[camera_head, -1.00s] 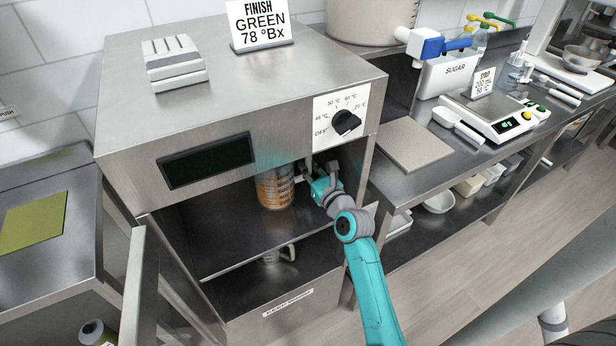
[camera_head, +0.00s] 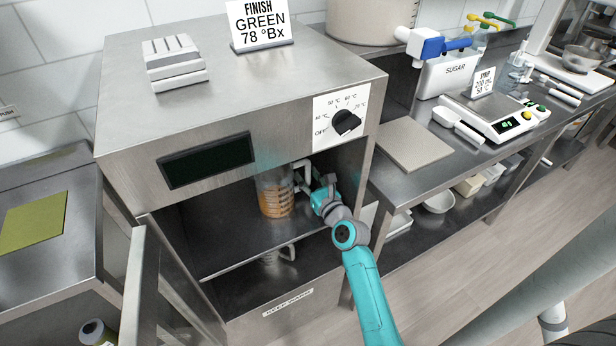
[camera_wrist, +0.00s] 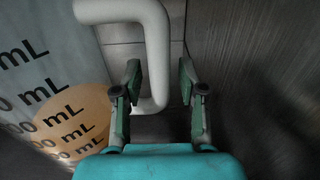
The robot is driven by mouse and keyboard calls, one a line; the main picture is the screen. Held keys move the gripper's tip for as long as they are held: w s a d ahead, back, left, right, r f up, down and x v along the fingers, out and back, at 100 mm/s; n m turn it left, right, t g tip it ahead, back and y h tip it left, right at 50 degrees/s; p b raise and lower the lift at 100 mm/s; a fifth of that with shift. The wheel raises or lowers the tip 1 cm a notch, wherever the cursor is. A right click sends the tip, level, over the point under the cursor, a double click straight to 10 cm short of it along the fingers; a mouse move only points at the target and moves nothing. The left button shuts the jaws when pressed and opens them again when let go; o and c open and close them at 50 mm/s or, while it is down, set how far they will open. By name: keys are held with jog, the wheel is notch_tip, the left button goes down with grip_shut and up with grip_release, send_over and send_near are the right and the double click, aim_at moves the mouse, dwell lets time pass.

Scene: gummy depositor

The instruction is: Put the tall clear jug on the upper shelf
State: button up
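The tall clear jug (camera_head: 275,193) stands upright inside the steel cabinet, on its upper shelf (camera_head: 225,258). It has orange contents in its lower part, and a pale handle (camera_head: 302,172) on its right side. In the wrist view, the jug's wall with mL marks (camera_wrist: 45,75) fills the left and its handle (camera_wrist: 158,50) hangs in front of my gripper. My gripper (camera_head: 318,190) is just right of the jug. Its two fingers (camera_wrist: 160,95) are apart, with the handle's lower end near the left finger. I cannot tell whether they touch.
Another clear vessel with a handle (camera_head: 288,253) sits on the level below, partly hidden by the shelf. The cabinet door (camera_head: 140,285) stands open at left. The cabinet's right wall is close to my gripper. The upper shelf has free room left of the jug.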

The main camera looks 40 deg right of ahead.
jog(key=shift+s+r, duration=0.1)
jog(key=shift+r, duration=0.05)
jog(key=v, duration=1.2)
jog(key=shift+a, duration=0.1)
jog(key=s+a+f+n+g+y, duration=0.1)
jog(key=s+a+f+n, duration=0.2)
jog(key=s+a+n, duration=0.45)
jog(key=s+a+f+n+g, duration=0.1)
jog(key=s+a+f+n, duration=0.3)
jog(key=s+a+n, duration=0.3)
jog(key=s+a+r+n+y, duration=0.2)
jog(key=s+n, duration=0.6)
jog(key=n, duration=0.4)
jog(key=s+a+r+n+y, duration=0.2)
jog(key=s+a+r+n, duration=0.3)
jog(key=n, duration=0.7)
jog(key=s+a, duration=0.2)
jog(key=s, duration=0.2)
jog(key=shift+r+n+g, duration=0.15)
jog(key=shift+n+g, duration=0.15)
jog(key=shift+n, duration=0.05)
jog(key=shift+s, duration=0.15)
